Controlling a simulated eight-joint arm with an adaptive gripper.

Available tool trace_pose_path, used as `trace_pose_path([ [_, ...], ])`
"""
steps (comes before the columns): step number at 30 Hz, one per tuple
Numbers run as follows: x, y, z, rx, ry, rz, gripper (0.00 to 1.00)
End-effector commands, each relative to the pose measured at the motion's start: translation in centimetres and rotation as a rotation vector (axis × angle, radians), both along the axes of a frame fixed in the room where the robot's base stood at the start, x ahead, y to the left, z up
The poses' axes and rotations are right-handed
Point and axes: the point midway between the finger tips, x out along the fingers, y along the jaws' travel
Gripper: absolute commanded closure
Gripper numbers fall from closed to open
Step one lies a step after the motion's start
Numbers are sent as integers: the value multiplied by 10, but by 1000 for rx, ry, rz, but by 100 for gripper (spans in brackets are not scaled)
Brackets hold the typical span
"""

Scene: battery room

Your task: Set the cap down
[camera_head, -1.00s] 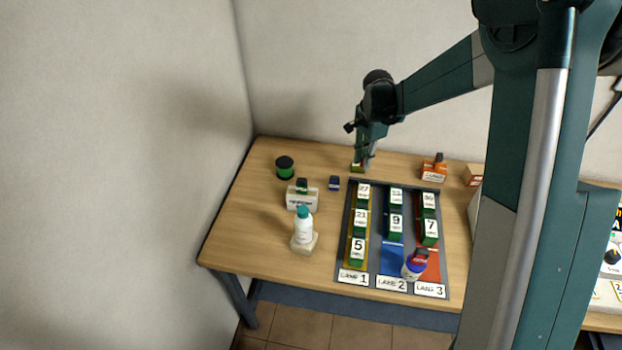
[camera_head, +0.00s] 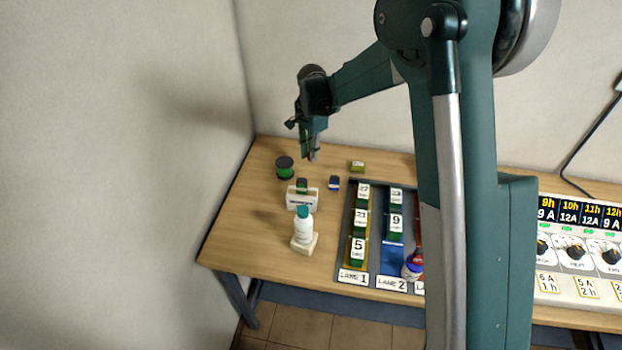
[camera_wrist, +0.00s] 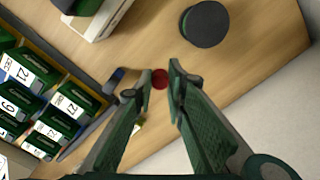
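A small red cap (camera_wrist: 160,79) sits between the fingertips of my gripper (camera_wrist: 157,80) in the wrist view. The fingers are closed around it, one on each side. In the head view my gripper (camera_head: 311,157) hangs above the back left of the table, and a speck of red shows at its tips. The cap is off the table, behind the small blue block (camera_head: 334,183) and to the right of the black and green round container (camera_head: 285,168). That container also shows at the top of the wrist view (camera_wrist: 204,24).
A small yellow-green block (camera_head: 357,167) lies at the back. A white holder (camera_head: 302,198) and a white bottle with a teal top (camera_head: 303,225) stand at left. The grey lane tray (camera_head: 346,262) holds numbered green batteries. Bare wood lies left of the holder.

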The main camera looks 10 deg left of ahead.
Motion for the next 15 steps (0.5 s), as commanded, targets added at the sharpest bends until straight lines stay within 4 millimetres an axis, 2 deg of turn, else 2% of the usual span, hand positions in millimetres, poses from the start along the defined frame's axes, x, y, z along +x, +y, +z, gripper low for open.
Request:
trace_pose_path([
  [8,0,0,-3,0,0,-1,89],
  [15,1,0,-29,0,0,-1,89],
])
